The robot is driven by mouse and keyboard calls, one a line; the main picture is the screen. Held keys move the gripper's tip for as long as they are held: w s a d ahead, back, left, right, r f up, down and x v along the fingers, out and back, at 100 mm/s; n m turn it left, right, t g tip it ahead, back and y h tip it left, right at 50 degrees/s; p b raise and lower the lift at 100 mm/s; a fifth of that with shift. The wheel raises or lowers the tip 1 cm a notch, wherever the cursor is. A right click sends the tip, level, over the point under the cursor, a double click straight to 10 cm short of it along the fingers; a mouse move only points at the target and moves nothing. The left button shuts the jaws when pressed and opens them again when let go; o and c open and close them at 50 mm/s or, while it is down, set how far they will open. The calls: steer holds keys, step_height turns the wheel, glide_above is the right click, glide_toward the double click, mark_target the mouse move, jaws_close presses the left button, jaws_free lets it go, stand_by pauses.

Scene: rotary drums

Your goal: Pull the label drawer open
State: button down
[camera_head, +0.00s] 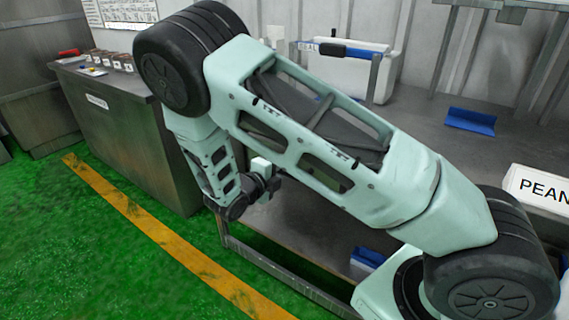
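A grey metal cabinet (130,140) stands at the left with a small white label (97,102) high on its front. I cannot make out a drawer edge or handle, so I cannot tell which part is the label drawer or whether it is open. My gripper (268,184) is at the middle of the view, to the right of the cabinet and apart from its labelled front. It is small and dark, and I cannot tell whether its fingers are open. My pale green arm crosses the view and hides part of the cabinet's right side.
Several small labelled containers (112,61) and a red-handled item (68,54) are on the cabinet top. A grey bench (420,115) bears a white bin (345,75) and a blue piece (471,121). A box marked "PEAN" (540,190) is at right. Green floor (90,240) lies open at left.

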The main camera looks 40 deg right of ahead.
steer(key=f+p+v, duration=0.2)
steer(key=p+v, duration=0.1)
steer(key=v, duration=0.7)
steer(key=a+f+p+v, duration=0.1)
steer(key=f+p+v, duration=0.1)
steer(key=v, duration=0.8)
steer(key=shift+s+a+p, duration=0.15)
steer(key=shift+a+p, duration=0.05)
steer(key=shift+p, duration=0.4)
steer(key=shift+f, duration=0.1)
steer(key=c, duration=1.3)
jaws_free()
steer(key=b+v, duration=0.1)
steer(key=v, duration=1.6)
steer(key=shift+a+b, duration=0.25)
steer(key=shift+b, duration=0.05)
